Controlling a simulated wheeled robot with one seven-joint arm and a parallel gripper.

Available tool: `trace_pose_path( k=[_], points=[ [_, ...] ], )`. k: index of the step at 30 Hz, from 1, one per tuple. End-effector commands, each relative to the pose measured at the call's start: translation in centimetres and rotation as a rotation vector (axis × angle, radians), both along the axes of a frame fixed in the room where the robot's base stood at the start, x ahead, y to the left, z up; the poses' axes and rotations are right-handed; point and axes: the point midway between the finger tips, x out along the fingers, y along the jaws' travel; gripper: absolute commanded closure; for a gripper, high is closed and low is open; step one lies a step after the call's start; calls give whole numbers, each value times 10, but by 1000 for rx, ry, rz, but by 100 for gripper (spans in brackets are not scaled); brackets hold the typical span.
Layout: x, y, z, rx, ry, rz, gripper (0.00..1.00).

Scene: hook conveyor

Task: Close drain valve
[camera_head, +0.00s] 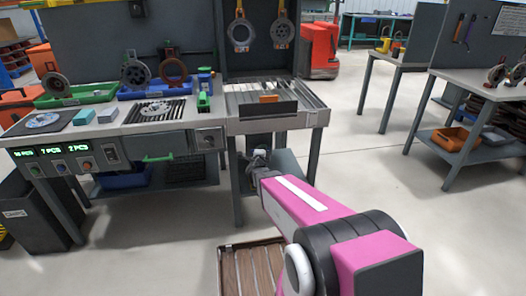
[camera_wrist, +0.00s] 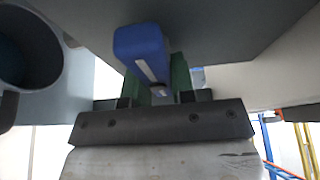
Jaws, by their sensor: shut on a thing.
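The blue valve handle (camera_wrist: 145,50) with a pale stripe fills the upper middle of the wrist view, under a grey surface. My gripper (camera_wrist: 157,80) has its green fingers on both sides of the handle and is shut on it. In the head view, my gripper (camera_head: 259,160) is a small shape under the right part of the workbench, at the end of my pink arm. The valve cannot be made out in the head view. The valve body behind the handle is mostly hidden.
The bench section with the slatted top (camera_head: 310,93) stands over my gripper, with a table leg (camera_head: 316,150) to its right. A dark round opening (camera_wrist: 28,48) is at the wrist view's left. Floor to the right is clear.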

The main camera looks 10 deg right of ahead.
Motion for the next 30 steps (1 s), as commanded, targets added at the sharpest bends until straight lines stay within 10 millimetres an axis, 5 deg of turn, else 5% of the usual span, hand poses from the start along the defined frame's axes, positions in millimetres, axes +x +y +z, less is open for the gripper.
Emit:
trace_pose_path(
  k=[17, 18, 20, 30],
  points=[
    [0, 0, -2, 42, 2, 0, 100],
    [0, 0, -2, 42, 2, 0, 73],
    [0, 0, -2, 41, 2, 0, 53],
    [-2, 1, -1, 36, 1, 0, 51]
  ],
)
